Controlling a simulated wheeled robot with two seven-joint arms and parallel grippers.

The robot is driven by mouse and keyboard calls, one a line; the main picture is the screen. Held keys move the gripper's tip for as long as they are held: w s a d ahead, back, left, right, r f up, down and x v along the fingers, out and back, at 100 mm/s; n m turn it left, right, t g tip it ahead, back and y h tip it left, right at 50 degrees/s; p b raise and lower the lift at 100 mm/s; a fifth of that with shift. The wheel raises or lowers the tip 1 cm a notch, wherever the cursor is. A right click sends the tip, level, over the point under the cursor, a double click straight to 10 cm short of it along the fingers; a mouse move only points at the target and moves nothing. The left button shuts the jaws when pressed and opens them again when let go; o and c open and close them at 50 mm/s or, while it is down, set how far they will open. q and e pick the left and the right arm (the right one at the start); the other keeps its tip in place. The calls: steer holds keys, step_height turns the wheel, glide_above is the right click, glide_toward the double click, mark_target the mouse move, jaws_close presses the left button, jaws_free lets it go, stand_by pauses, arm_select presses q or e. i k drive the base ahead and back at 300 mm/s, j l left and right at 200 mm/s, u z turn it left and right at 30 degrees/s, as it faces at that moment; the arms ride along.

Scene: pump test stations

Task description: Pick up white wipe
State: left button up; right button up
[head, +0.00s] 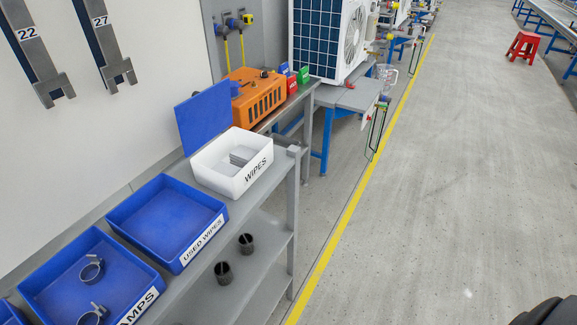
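A white box (222,176) labelled WIPES stands on the grey shelf unit, with its blue lid (205,115) standing open behind it. Inside lies a small stack of thin greyish pieces (241,157), close to the labelled side. They are too small to tell whether they are the white wipes. No separate white wipe shows outside the box. Neither of my grippers can be made out in the head view.
A blue tray (128,211) labelled USED WIPES looks empty. Another blue tray (60,258) holds metal clamps. An orange machine (262,92) stands beyond the box. Two dark cylinders (224,272) sit on the lower shelf.

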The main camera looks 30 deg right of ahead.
mark_target(225, 168)
steer(key=z, duration=0.4)
steer(key=i+l+u, duration=0.1)
steer(key=l+u, duration=0.2)
steer(key=l, duration=0.25)
steer(key=l+u, duration=0.3)
steer(key=l, duration=0.3)
steer(key=i+l+u, duration=0.2)
steer(key=l+u, duration=0.25)
steer(key=l, duration=0.4)
steer(key=i+l+u, duration=0.1)
steer(key=l+u, duration=0.35)
steer(key=l, duration=0.4)
steer(key=l+u, duration=0.45)
steer(key=l, duration=0.4)
steer(key=i+l+u, duration=0.2)
steer(key=l+u, duration=0.25)
steer(key=l, duration=0.35)
steer(key=l+u, duration=0.45)
steer(key=l, duration=0.3)
